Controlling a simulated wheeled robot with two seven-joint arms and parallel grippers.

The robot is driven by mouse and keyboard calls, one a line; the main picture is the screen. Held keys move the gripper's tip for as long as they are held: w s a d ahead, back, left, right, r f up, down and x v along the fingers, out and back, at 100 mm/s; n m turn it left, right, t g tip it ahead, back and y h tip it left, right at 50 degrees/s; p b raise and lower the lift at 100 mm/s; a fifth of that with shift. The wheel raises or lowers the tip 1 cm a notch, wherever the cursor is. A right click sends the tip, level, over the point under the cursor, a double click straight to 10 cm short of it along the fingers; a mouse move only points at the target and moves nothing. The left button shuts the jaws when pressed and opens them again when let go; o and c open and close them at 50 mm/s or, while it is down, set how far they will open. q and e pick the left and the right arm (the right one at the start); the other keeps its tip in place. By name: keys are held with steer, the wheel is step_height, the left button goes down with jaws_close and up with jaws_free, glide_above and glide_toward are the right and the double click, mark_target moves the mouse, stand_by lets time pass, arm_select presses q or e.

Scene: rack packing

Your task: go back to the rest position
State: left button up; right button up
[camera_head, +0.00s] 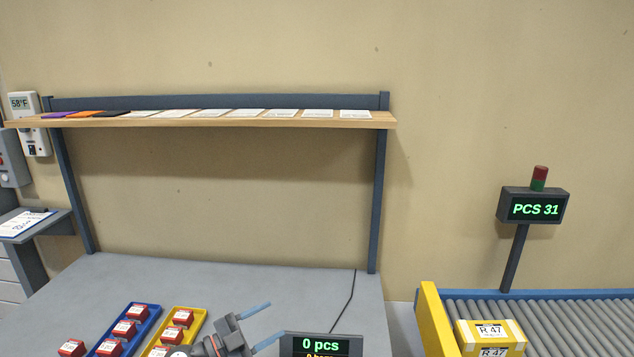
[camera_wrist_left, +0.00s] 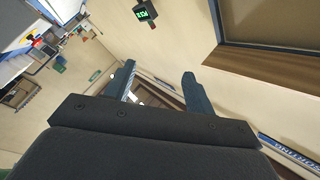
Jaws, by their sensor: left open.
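My left gripper (camera_head: 262,325) shows at the bottom middle of the head view, above the grey table (camera_head: 230,285). Its two blue fingers stand apart with nothing between them. In the left wrist view the fingers of the left gripper (camera_wrist_left: 160,88) are also spread and empty, with wall and brown surfaces behind them. My right gripper is in neither view.
A blue tray (camera_head: 154,317) and a yellow tray (camera_head: 203,314) hold several red boxes, left of the gripper. A display reading 0 pcs (camera_head: 320,345) stands close on its right. A wooden shelf (camera_head: 220,121) spans the back. A roller conveyor (camera_head: 570,310) carries a yellow box (camera_head: 490,336).

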arm_select(q)
steer(key=s+a+f+n+t+y, duration=0.2)
steer(key=s+a+f+n+y, duration=0.35)
steer(key=n+y, duration=0.4)
steer(key=s+a+f+n+t+y, duration=0.35)
steer(key=a+f+n+y, duration=0.3)
steer(key=n+y, duration=0.3)
steer(key=s+d+f+g+h, duration=0.1)
steer(key=s+f+g, duration=0.5)
steer(key=s, duration=0.6)
steer(key=s+d+f+g+h, duration=0.1)
steer(key=s+f+g, duration=0.45)
steer(key=s, duration=0.55)
steer(key=s+d+f+g, duration=0.1)
steer(key=s+f, duration=0.1)
steer(key=f, duration=1.9)
steer(key=s+d+f+m+g, duration=0.1)
steer(key=s+d+f, duration=0.1)
steer(key=f, duration=1.9)
steer(key=shift+s+g+h, duration=0.3)
steer(key=shift+s+g, duration=0.1)
steer(key=shift+s, duration=0.15)
